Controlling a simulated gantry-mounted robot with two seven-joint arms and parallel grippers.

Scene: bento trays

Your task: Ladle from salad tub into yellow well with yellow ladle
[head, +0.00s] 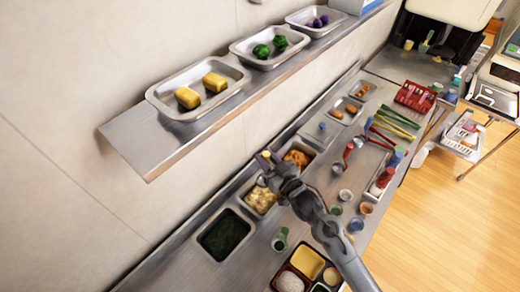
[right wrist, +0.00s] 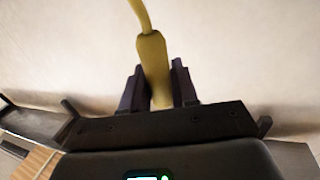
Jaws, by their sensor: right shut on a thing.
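My right gripper (head: 268,165) is shut on the handle of the yellow ladle (right wrist: 153,65), which stands between the two dark fingers in the right wrist view. In the head view the gripper is above the tub of pale, chunky salad (head: 245,203), and it hides part of that tub. The ladle's bowl cannot be made out clearly. The bento tray (head: 276,284) sits at the bottom of the head view, with the yellow well (head: 308,262) at its upper side. My left gripper is not in view.
A tub of dark green food (head: 224,236) and one of orange food (head: 298,157) flank the pale tub. A metal shelf (head: 140,148) with food trays overhangs on the wall side. Cups, bottles and a red rack (head: 415,97) crowd the counter's right part.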

